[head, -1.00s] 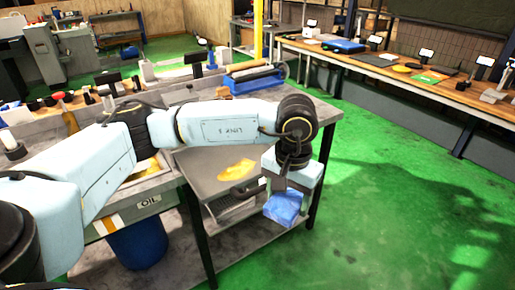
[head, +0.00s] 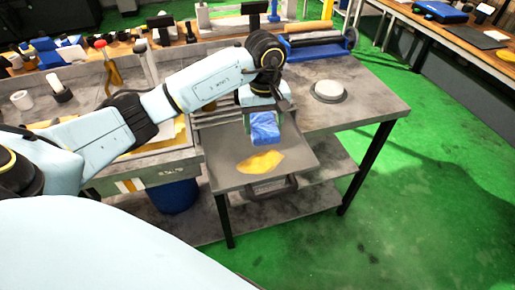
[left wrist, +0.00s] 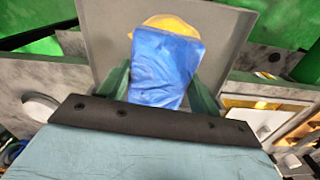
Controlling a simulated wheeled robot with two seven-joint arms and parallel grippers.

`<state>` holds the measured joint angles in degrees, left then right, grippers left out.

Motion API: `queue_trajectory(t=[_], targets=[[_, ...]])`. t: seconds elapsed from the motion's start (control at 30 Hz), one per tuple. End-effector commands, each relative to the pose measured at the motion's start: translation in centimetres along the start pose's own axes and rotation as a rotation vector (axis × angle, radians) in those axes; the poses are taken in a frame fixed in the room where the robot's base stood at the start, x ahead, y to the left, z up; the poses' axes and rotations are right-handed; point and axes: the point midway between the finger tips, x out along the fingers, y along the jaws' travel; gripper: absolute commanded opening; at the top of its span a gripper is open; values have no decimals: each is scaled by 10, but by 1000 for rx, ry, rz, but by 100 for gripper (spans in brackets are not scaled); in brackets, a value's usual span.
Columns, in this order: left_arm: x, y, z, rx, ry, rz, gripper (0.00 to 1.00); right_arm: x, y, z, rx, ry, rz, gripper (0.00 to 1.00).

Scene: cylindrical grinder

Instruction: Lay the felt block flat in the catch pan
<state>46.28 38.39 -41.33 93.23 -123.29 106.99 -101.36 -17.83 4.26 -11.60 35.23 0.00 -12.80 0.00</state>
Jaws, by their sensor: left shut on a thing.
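The blue felt block (head: 264,128) is in my left gripper (head: 264,115), above the back part of the catch pan. In the left wrist view the block (left wrist: 162,68) sits between the two green fingers of the gripper (left wrist: 160,85), which is shut on it. The catch pan (head: 225,178) is a grey shallow tray at the front of the metal bench, with a yellow puddle (head: 260,162) in it and a dark handle at its front. In the left wrist view the pan (left wrist: 110,30) lies beyond the block, which partly covers the puddle. My right gripper is not in view.
The bench top (head: 370,100) holds a round grey disc (head: 328,91) right of the pan and a blue roller tray (head: 315,45) behind. A trough with bottles and tools stands left. A blue bin (head: 175,195) is below. Green floor is clear at right.

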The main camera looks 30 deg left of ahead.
Motion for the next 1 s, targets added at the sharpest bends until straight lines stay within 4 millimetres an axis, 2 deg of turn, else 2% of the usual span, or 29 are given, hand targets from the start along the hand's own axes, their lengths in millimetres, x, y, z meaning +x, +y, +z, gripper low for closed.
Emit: queue_trajectory(t=[0.13, 0.3, 0.4, 0.67, 0.8, 1.0], targets=[[8, -11, -8, -96, -3, -1, 41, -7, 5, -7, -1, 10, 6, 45], [40, -12, -8, -112, -5, -1, 41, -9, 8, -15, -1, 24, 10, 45], [57, -12, -9, -110, -3, 0, 41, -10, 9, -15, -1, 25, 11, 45], [79, -11, -9, -107, -2, 1, 41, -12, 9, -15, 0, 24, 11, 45], [99, -11, -9, -109, -2, 1, 41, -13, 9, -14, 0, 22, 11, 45], [105, -11, -10, -106, 2, 3, 41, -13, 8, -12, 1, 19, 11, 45]])
